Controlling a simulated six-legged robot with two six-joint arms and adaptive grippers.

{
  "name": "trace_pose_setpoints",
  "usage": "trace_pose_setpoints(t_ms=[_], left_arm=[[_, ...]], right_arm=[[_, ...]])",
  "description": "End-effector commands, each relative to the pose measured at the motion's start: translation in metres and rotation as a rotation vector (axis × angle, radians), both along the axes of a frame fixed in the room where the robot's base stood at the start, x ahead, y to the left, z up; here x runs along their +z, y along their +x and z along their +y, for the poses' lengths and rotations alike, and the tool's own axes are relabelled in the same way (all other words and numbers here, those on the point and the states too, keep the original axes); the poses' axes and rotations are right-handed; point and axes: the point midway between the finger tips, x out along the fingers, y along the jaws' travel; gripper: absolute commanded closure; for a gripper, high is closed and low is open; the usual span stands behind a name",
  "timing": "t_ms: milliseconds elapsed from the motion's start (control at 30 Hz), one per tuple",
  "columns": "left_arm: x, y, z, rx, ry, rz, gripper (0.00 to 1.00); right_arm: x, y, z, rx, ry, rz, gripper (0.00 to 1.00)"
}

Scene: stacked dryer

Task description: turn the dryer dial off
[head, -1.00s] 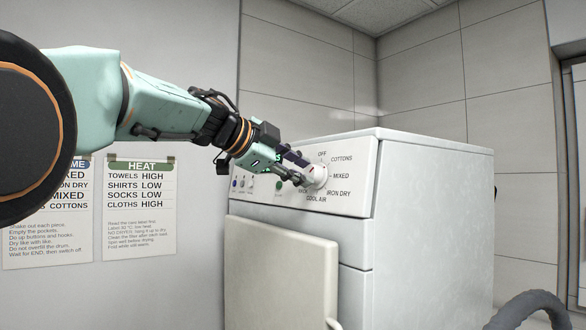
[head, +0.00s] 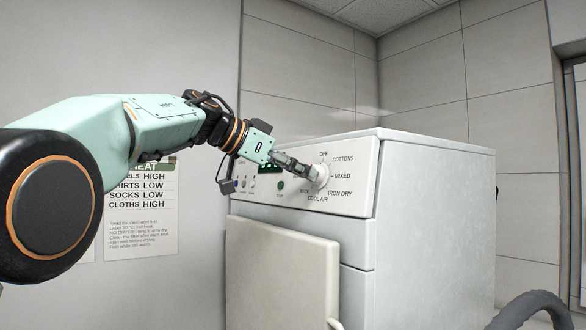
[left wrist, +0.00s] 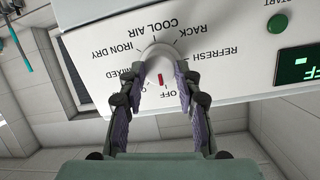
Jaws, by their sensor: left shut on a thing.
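The dryer dial (head: 322,177) is a white round knob on the front panel, ringed by printed labels such as OFF, COTTONS, MIXED and IRON DRY. In the left wrist view the panel is upside down and the dial (left wrist: 158,58) sits between the two fingers. Its red mark points down the picture, toward the OFF label. My left gripper (head: 309,172) is shut on the dial, one finger on each side, and also shows in the wrist view (left wrist: 159,85). The green display (left wrist: 300,68) is cut off at the edge and reads "FF". My right gripper is not in view.
The dryer door (head: 280,272) below the panel is pale. A green START button (left wrist: 277,23) is beside the display. A HEAT notice (head: 142,210) hangs on the left wall. A grey hose (head: 530,305) curves at the lower right.

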Motion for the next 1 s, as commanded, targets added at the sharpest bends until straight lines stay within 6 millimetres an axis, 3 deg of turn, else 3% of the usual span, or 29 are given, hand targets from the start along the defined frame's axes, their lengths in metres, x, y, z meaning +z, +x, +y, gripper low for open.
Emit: trace_pose_setpoints(t_ms=[700,733,1000], left_arm=[[0.0055,-0.0004,-0.0043,0.013,-0.048,0.045,0.98],[0.0056,-0.0003,-0.0041,0.013,-0.048,0.045,0.65],[0.0031,0.0001,-0.0023,0.013,-0.045,0.049,0.42]], right_arm=[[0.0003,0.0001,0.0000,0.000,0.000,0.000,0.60],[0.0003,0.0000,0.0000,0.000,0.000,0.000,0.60],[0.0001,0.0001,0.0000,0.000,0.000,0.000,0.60]])
